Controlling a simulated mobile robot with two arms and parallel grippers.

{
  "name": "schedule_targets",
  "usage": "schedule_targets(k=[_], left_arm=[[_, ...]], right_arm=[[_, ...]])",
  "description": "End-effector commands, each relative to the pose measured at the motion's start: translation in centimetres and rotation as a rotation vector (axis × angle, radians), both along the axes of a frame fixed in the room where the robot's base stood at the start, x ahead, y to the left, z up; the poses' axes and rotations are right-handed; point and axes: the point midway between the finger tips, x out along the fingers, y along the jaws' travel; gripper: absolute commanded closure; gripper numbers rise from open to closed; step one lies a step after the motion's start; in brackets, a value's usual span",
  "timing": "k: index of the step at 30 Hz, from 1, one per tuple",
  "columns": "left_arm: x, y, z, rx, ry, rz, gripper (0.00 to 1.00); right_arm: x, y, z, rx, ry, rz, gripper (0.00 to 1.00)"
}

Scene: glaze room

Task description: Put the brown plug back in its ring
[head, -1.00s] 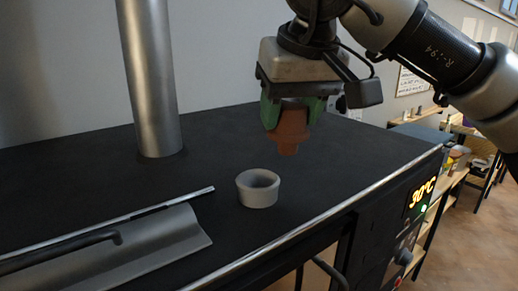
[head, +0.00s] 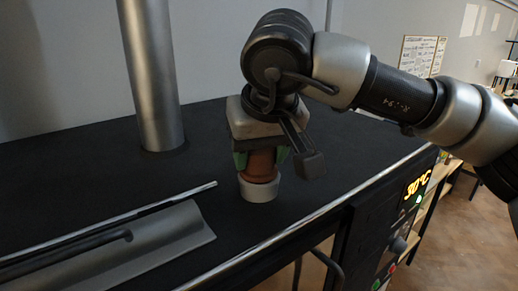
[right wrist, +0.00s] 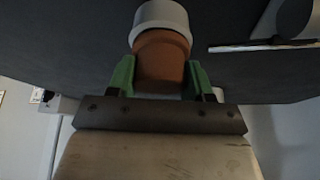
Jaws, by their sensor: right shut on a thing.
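The brown plug (head: 259,166) is upright in my right gripper (head: 260,163), whose green fingers are shut on its sides. The grey ring (head: 259,190) stands on the black top (head: 330,150) directly under the plug. The plug's lower end is at the ring's mouth and looks to be inside it; how deep it sits is hidden. In the right wrist view the plug (right wrist: 162,62) lies between the green fingers, with the ring (right wrist: 161,18) around its far end. My left gripper is not in view.
A metal pipe (head: 150,80) rises from the top at the back left. A grey angled metal cover with a dark handle (head: 90,240) lies at the front left.

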Motion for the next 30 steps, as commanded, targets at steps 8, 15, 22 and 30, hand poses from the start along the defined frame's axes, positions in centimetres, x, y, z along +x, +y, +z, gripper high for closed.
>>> schedule_targets(k=[8, 15, 22, 30], left_arm=[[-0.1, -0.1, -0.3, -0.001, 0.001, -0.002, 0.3], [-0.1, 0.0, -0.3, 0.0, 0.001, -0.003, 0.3], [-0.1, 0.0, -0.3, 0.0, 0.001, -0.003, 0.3], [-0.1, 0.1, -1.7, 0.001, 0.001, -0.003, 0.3]], right_arm=[[0.0, 0.0, -0.4, 0.0, 0.001, 0.0, 0.26], [0.0, 0.0, -0.4, 0.0, 0.001, 0.0, 0.24], [-0.4, -0.1, 1.2, 0.002, -0.004, -0.001, 0.24], [-2.7, -0.9, 6.5, 0.002, -0.004, -0.002, 0.24]])
